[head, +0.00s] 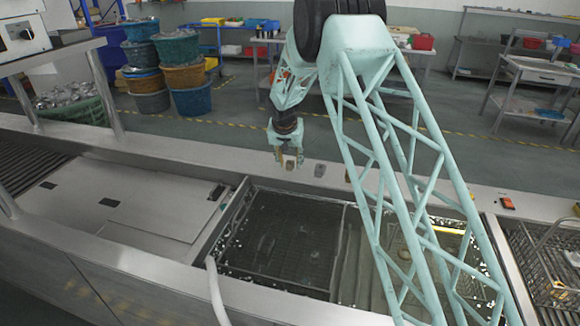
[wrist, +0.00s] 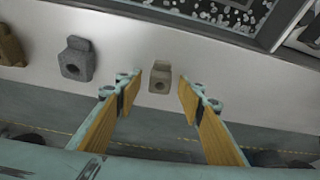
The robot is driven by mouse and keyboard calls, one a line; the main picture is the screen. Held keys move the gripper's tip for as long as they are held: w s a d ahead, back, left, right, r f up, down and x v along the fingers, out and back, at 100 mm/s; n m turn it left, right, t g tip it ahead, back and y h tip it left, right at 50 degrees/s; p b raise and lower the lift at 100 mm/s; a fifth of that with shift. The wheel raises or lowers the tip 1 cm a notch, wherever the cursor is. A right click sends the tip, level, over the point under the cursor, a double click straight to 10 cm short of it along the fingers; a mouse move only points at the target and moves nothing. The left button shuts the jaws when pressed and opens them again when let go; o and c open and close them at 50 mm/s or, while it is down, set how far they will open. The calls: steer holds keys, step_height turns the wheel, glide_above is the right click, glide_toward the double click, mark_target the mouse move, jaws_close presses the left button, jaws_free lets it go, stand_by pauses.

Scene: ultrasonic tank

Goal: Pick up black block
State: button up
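The darkest block is a dark grey one with a round hole and a raised back. It (wrist: 77,60) stands on the metal ledge, left of my fingers in the wrist view, and the head view shows it (head: 320,170) right of my gripper. My gripper (head: 289,161) is open over the ledge. In the wrist view, a lighter grey-tan block (wrist: 160,77) appears between the fingertips of my gripper (wrist: 157,80); I cannot tell whether they touch it. A brown block (wrist: 10,46) is partly cut off at the left edge.
The liquid-filled tank (head: 240,226) lies on the near side of the ledge. A flat metal cover (head: 140,195) is to its left and a wire basket (head: 550,265) to its right. An orange switch (head: 507,203) sits on the ledge at the right.

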mark_target(290, 163)
steer(key=c, duration=1)
steer(key=shift+r, duration=0.15)
steer(key=shift+r+p, duration=0.35)
steer(key=shift+r, duration=1.35)
steer(key=s+d, duration=0.3)
steer(key=d, duration=0.1)
steer(key=s+d+r, duration=0.1)
steer(key=s+d, duration=0.2)
steer(key=s, duration=0.1)
steer(key=s+d, duration=0.4)
steer(key=shift+d+r, duration=0.15)
steer(key=shift+d, duration=0.2)
steer(key=shift+d, duration=0.15)
